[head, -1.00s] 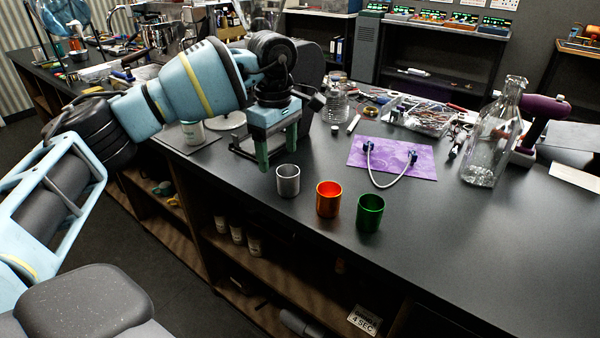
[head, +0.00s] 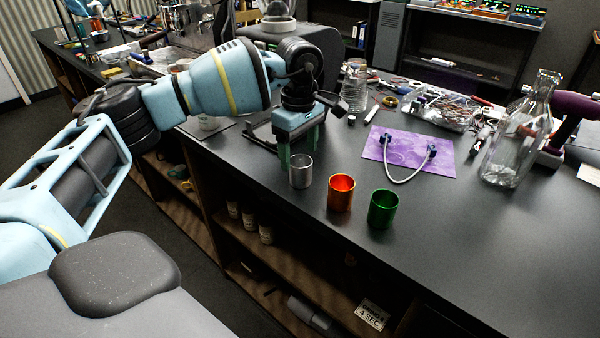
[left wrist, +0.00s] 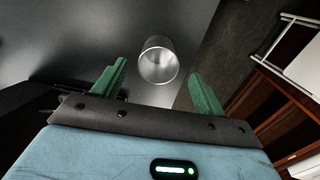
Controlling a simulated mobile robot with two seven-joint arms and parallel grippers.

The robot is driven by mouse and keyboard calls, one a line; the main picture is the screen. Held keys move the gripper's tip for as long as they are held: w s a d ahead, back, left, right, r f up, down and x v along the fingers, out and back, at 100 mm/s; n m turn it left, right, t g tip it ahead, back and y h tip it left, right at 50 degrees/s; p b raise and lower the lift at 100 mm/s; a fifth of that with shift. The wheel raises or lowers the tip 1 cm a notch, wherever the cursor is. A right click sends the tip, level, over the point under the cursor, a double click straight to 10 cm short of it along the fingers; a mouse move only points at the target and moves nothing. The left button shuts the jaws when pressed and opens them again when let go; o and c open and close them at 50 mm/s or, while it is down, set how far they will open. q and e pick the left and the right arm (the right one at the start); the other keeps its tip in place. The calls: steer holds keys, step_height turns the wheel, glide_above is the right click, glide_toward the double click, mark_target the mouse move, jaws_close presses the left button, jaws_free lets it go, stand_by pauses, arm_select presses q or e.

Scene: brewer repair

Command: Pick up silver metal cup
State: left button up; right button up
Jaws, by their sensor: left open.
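The silver metal cup (head: 301,172) stands upright near the front edge of the dark counter, left of an orange cup (head: 340,193) and a green cup (head: 383,208). My left gripper (head: 298,150) is open, just behind the silver cup, its green fingers pointing down and partly hidden by the cup. In the left wrist view the silver cup (left wrist: 158,64) shows ahead of and between the open fingertips of my left gripper (left wrist: 158,82), with nothing held. My right gripper is not in view.
A purple mat (head: 410,155) with a grey cable (head: 405,172) lies behind the cups. A glass bottle (head: 518,135) stands at the right. Loose parts and a clear jar (head: 354,88) are further back. The counter's right front area is clear.

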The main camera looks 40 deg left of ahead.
mark_target(300, 161)
arm_select(q)
steer(key=shift+w+f, duration=0.1)
steer(key=shift+f, duration=1.7)
steer(key=c, duration=1.1)
